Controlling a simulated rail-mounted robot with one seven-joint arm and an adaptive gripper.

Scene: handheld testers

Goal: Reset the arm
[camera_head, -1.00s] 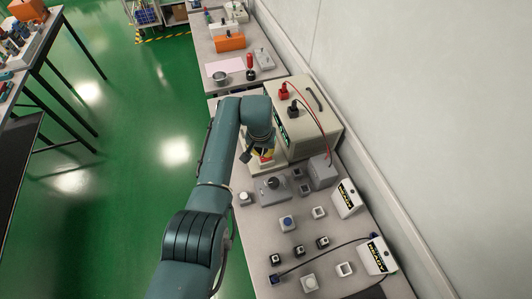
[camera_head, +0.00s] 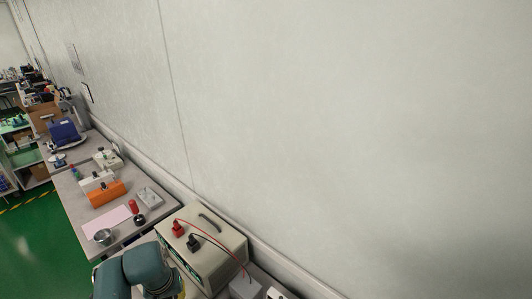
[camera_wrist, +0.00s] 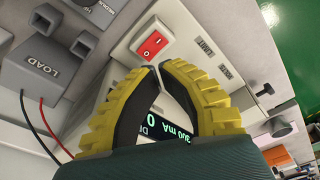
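My gripper (camera_wrist: 159,67) has two yellow-ribbed fingers with their tips together and nothing visible between them. In the wrist view the tips lie just below a red rocker switch (camera_wrist: 152,44) on the panel of a beige instrument; I cannot tell whether they touch the panel. A lit green display (camera_wrist: 167,131) reading "300 mA" is partly hidden behind the fingers. In the head view my teal arm is at the bottom edge beside the beige instrument (camera_head: 222,240), which has red and black plugs on top. The fingers are mostly hidden there.
A grey LOAD box (camera_wrist: 42,62) with red and black leads is left in the wrist view. The far bench holds an orange box (camera_head: 107,193), a metal cup (camera_head: 103,237) and a pink sheet (camera_head: 107,222). A bare wall (camera_head: 350,130) fills the right side.

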